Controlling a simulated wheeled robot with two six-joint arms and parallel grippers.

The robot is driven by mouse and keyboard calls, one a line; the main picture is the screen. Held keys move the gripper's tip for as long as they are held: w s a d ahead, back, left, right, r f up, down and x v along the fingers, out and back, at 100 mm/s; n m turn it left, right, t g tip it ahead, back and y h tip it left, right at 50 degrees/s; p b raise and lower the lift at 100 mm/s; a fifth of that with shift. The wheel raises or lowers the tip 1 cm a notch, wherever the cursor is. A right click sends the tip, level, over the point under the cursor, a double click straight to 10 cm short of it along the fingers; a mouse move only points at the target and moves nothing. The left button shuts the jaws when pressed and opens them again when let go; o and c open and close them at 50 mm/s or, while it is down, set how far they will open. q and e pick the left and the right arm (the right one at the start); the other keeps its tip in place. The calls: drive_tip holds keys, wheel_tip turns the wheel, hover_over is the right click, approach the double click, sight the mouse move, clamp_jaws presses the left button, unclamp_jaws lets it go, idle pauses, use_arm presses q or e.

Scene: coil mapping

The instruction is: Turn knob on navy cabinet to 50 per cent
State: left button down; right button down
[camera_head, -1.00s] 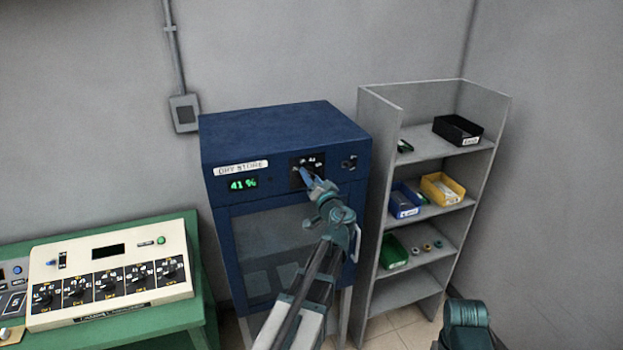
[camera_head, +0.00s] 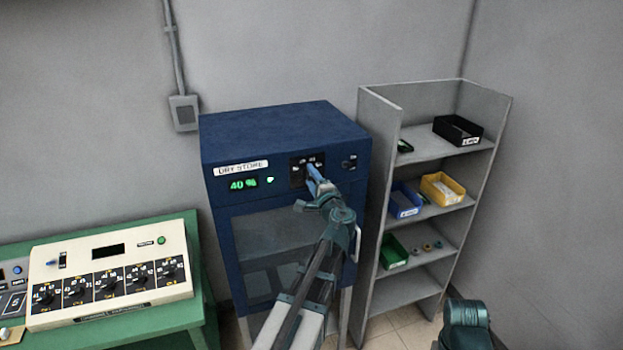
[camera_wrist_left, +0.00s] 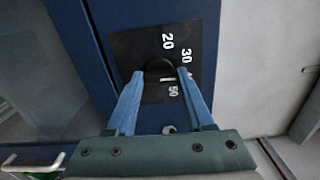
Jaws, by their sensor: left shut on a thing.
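The navy cabinet (camera_head: 285,130) stands against the wall, with a lit green display (camera_head: 243,184) reading 40 % and a lit green lamp (camera_head: 270,180) beside it. My left gripper (camera_head: 311,170) is at the black dial plate on its upper front, and hides most of the knob. In the left wrist view the two blue fingers (camera_wrist_left: 160,74) are shut on the dark knob (camera_wrist_left: 158,66), one on each side. The plate (camera_wrist_left: 140,45) shows 20, 30 and 50; another number is partly hidden by a finger. My right gripper is not in view.
A small switch (camera_head: 349,163) sits right of the dial. A grey shelf (camera_head: 428,163) with bins stands close on the right. A green bench (camera_head: 190,225) with a cream control panel (camera_head: 115,246) is at the left. The cabinet has a door handle (camera_head: 356,243).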

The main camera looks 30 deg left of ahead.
use_arm(q)
drive_tip(key=m, duration=1.2)
drive_tip(key=shift+m, duration=0.3)
drive_tip(key=shift+f, duration=0.1)
idle(0.4)
drive_tip(key=shift+c, duration=1.4)
unclamp_jaws()
drive_tip(key=v, duration=1.3)
drive_tip(key=shift+s+d, duration=0.25)
drive_tip(key=shift+s, duration=0.05)
